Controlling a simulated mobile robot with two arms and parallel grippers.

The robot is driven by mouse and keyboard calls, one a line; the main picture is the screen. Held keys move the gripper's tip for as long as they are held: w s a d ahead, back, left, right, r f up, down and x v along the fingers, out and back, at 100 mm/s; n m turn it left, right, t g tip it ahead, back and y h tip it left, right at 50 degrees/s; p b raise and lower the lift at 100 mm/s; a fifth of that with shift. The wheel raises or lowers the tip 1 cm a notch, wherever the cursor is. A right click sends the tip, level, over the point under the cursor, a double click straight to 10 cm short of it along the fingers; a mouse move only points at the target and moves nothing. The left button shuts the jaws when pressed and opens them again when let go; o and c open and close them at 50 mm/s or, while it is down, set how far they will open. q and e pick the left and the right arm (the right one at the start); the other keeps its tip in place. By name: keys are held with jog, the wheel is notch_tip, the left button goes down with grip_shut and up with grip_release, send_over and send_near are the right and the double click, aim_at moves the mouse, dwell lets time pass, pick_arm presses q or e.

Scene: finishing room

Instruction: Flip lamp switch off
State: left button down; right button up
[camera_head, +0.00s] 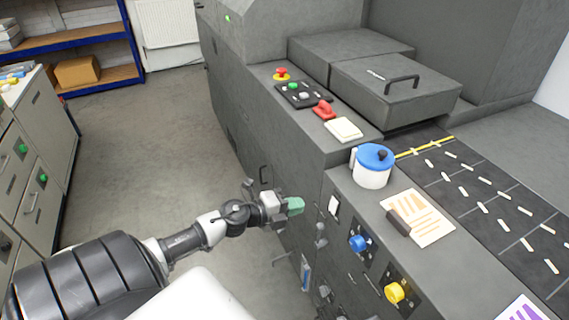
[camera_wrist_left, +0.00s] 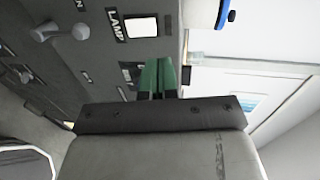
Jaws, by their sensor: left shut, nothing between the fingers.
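The lamp switch (camera_head: 333,206) is a pale rectangular rocker on the grey machine's front panel, right of my left gripper. In the left wrist view the white rocker (camera_wrist_left: 140,27) sits in a dark frame beside the word LAMP, near the top edge. My left gripper (camera_head: 295,205) has green fingertips, which are shut together and empty. In the left wrist view the shut fingertips (camera_wrist_left: 158,74) lie below the rocker in the picture, with a gap between. Which way the rocker is tilted is too small to tell. My right gripper is not in view.
A blue knob (camera_head: 357,243), a yellow knob (camera_head: 395,292) and a grey lever (camera_head: 320,235) stick out of the front panel near the switch. A blue-lidded white pot (camera_head: 372,168) stands on the ledge above. The floor (camera_head: 170,150) left of the machine is clear.

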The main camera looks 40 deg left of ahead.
pick_arm(q)
jog(key=shift+s+a+r, duration=0.25)
jog(key=shift+s+r, duration=0.15)
jog(key=shift+s, duration=0.4)
jog(key=shift+s+a+r, duration=0.25)
jog(key=shift+s+r, duration=0.15)
jog(key=shift+s, duration=0.35)
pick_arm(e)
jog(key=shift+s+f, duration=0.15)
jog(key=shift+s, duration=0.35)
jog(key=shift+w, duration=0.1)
